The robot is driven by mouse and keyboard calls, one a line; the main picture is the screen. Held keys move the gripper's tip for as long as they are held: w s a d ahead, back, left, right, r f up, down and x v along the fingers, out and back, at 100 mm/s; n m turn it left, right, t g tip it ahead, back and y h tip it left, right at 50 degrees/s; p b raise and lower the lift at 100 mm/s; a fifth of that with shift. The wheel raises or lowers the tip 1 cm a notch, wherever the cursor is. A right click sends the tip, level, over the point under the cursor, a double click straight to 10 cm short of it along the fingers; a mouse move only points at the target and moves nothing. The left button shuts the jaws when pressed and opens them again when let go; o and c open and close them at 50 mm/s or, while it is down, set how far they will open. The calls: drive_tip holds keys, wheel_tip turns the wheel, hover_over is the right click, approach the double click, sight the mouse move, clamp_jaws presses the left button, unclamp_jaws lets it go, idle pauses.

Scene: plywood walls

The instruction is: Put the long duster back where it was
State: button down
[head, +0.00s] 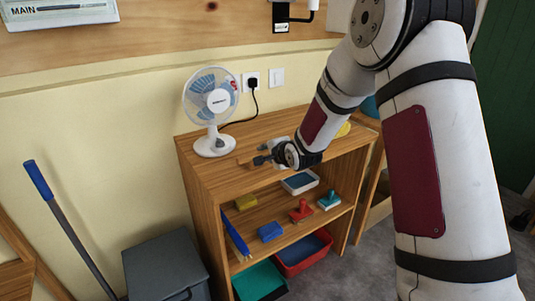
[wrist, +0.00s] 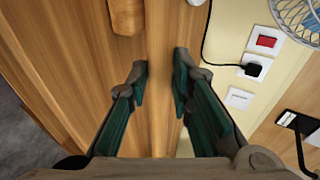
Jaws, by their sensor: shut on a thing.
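My gripper (head: 262,158) is low over the top of the wooden shelf unit (head: 225,175), with its fingers pointing left. A rounded orange-brown wooden piece (wrist: 126,15) shows just past the fingertips, left of the gap.
A white fan (head: 213,110) stands behind my gripper near the wall, with its cord to a socket (head: 251,82). The shelf below holds a blue block (head: 270,232), a red-handled tool (head: 301,210) and a white tray (head: 300,181). A blue-topped pole (head: 60,220) leans at the left.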

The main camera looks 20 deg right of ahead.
drive_tip(key=c, duration=1.4)
unclamp_jaws()
drive_tip(key=shift+f, duration=0.1)
drive_tip(key=shift+c, duration=0.2)
drive_tip(key=shift+s+r, duration=0.3)
drive_tip(key=shift+r, duration=0.05)
drive_tip(key=s+d+r+n+g+h+p, duration=0.15)
drive_tip(key=s+r+n+g, duration=0.35)
drive_tip(key=s, duration=0.9)
drive_tip(key=s+d+r+n+h+p, duration=0.1)
drive_tip(key=s+d+r+n+h, duration=0.15)
drive_tip(key=s+r, duration=0.9)
drive_tip(key=s+a+f+n+g+y, duration=0.1)
drive_tip(key=s+n, duration=0.3)
drive_tip(key=s, duration=0.9)
drive_tip(key=s+a+f+n+g+y, duration=0.1)
drive_tip(key=s+a+n+g, duration=0.2)
drive_tip(key=s, duration=1.1)
drive_tip(key=shift+n+g, duration=0.35)
drive_tip(key=shift+g, duration=0.35)
